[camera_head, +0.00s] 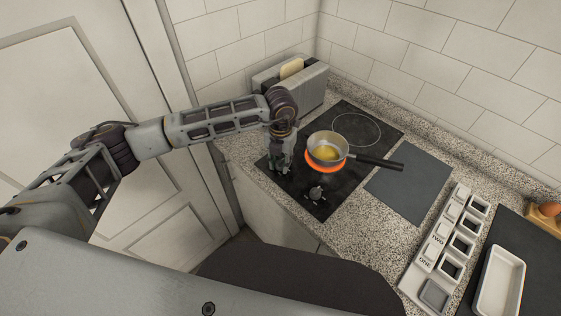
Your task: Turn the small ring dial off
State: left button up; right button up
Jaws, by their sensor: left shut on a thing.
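The black cooktop (300,195) is set in the speckled counter. Its front ring (313,165) glows orange under a saucepan (341,145) with something yellow in it. One dark dial (316,193) shows near the cooktop's front edge, apart from my gripper. My left gripper (280,168) points down at the cooktop's left end, left of the saucepan. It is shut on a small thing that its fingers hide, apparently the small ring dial. How that dial is turned cannot be seen. My right gripper is not in view.
A toaster (311,86) with bread stands behind my left gripper. The saucepan's black handle (378,162) sticks out right over a dark grey mat (408,190). A white labelled rack (418,281) and a white tray (499,283) lie farther right. The mat is bare.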

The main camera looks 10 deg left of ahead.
aim_at(280, 161)
pick_arm(q)
jog(key=shift+w, duration=0.1)
jog(key=o, duration=1)
jog(key=shift+o, duration=0.2)
jog(key=shift+r, duration=0.2)
notch_tip(280, 161, up, 12)
jog(key=shift+f, duration=0.2)
dwell(0.4)
